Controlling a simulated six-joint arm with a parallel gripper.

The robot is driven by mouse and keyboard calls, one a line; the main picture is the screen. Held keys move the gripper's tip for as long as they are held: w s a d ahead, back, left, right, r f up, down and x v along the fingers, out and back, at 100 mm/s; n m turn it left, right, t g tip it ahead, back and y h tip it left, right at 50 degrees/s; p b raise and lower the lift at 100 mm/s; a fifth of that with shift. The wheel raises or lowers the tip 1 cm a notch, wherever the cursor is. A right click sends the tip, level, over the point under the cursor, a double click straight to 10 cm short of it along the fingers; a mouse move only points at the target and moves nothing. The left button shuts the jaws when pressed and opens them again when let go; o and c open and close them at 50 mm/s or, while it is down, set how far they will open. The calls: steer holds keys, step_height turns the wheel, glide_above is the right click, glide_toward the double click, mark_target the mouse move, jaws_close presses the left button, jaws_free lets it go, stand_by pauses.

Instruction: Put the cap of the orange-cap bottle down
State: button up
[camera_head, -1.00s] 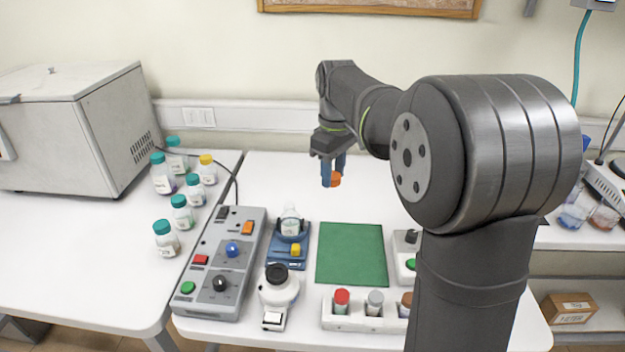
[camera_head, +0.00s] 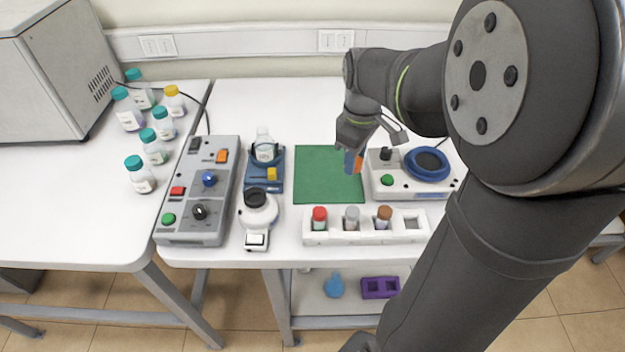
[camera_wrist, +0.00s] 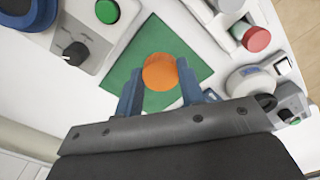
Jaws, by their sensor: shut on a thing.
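My gripper (camera_head: 354,164) is over the right part of the green mat (camera_head: 318,178), its blue fingers pointing down. It is shut on the orange cap (camera_head: 360,161). In the wrist view the round orange cap (camera_wrist: 160,71) sits between the fingertips, with the green mat (camera_wrist: 118,80) behind it. I cannot tell from these views how high the cap is above the mat. A clear bottle (camera_head: 264,150) with no coloured cap stands in a blue holder (camera_head: 267,183) left of the mat.
A white rack (camera_head: 333,238) with several capped vials stands in front of the mat. A white device with a blue ring (camera_head: 428,164) is close on the right. A control box (camera_head: 187,223) and several capped bottles (camera_head: 140,174) are at the left. The mat's left part is bare.

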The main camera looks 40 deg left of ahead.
glide_above(313, 186)
step_height(313, 186, down, 6)
steer(key=shift+r, duration=0.2)
steer(key=shift+f, duration=2.05)
steer(key=shift+f, duration=0.15)
steer(key=o, duration=0.9)
steer(key=shift+o, duration=0.2)
step_height(313, 186, up, 12)
steer(key=shift+r, duration=0.2)
